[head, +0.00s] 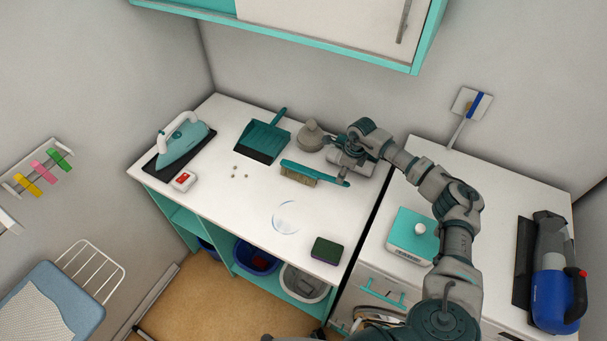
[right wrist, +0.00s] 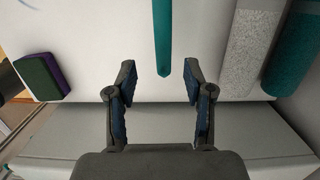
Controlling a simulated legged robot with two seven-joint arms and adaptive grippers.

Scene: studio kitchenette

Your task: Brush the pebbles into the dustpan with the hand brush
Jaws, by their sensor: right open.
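The hand brush (head: 300,173) has a teal back and tan bristles and lies on the white counter, its handle pointing right. My right gripper (head: 347,160) is open above the handle end. In the right wrist view the teal handle (right wrist: 162,40) reaches between the open fingertips (right wrist: 160,80), apart from both. The teal dustpan (head: 264,140) lies further back on the counter, left of the brush, its handle toward the wall. My left gripper is not in view.
A teal iron (head: 182,140) and a small red-and-white box (head: 183,181) stand left. A grey rounded object (head: 311,135) stands behind the brush. A clear round item (head: 286,217) and a green-and-purple sponge (head: 327,251) lie in front. A teal-and-white box (head: 413,236) stands right, past a gap.

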